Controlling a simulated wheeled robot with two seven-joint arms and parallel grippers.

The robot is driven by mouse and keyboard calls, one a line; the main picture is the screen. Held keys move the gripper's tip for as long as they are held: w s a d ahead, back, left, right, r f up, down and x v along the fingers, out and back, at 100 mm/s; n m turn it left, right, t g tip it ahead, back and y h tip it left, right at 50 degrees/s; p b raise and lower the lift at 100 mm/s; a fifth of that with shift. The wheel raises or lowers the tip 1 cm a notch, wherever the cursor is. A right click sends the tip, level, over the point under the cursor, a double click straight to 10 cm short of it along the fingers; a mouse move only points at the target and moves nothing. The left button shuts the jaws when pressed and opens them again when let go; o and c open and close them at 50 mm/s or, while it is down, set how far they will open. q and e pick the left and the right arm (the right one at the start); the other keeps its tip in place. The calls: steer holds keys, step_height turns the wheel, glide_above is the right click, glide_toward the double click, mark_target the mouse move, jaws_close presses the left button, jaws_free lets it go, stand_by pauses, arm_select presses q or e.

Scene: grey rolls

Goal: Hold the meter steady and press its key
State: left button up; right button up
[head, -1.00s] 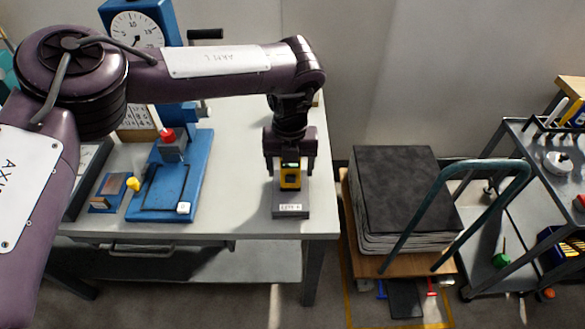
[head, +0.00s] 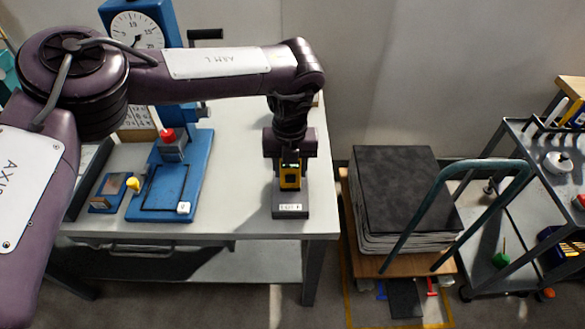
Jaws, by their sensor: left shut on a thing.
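The meter (head: 290,178) is a small yellow and black device. It stands upright at the right end of the grey table, at a dark grey base with a white label on its front edge (head: 290,209). My left gripper (head: 290,165) comes down from above and is shut on the meter, with a finger at each side. The meter's face is dark and too small for me to make out its key. My right gripper is not in view.
A blue press with a round dial (head: 138,31) stands on the table (head: 240,190) to the left. A dark stack of sheets (head: 402,195) on a trolley and a grey cart (head: 490,275) stand to the right. The table between press and meter is clear.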

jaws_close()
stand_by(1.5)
